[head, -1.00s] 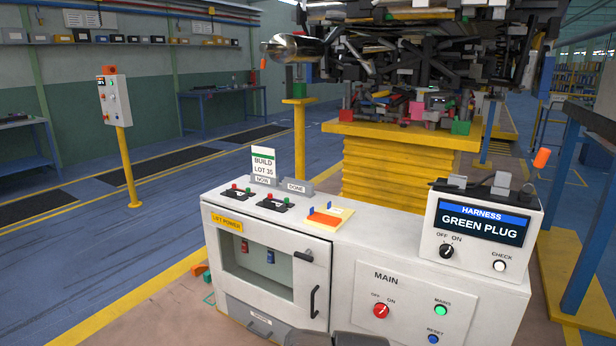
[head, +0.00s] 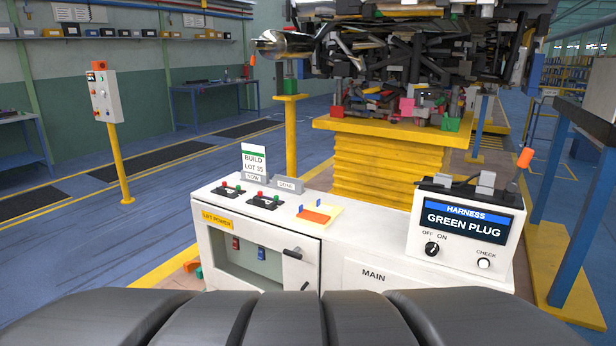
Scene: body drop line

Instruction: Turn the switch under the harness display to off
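The harness display (head: 464,222) is a white box with a dark screen reading HARNESS, GREEN PLUG, at the right end of the white cabinet's top. The black rotary switch (head: 432,249) sits under the screen's left part, below the labels OFF and ON. Its pale mark seems to point up and right, towards ON, but it is small. A white CHECK button (head: 483,263) is to its right. Dark rounded parts of my own arm fill the bottom edge, in front of the cabinet. My gripper's fingers are not visible, and nothing touches the switch.
The white cabinet (head: 385,255) has a MAIN panel (head: 372,277), its lower controls hidden by my arm. A yellow lift (head: 385,165) carrying dark machinery stands behind. A blue post (head: 575,240) stands right.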

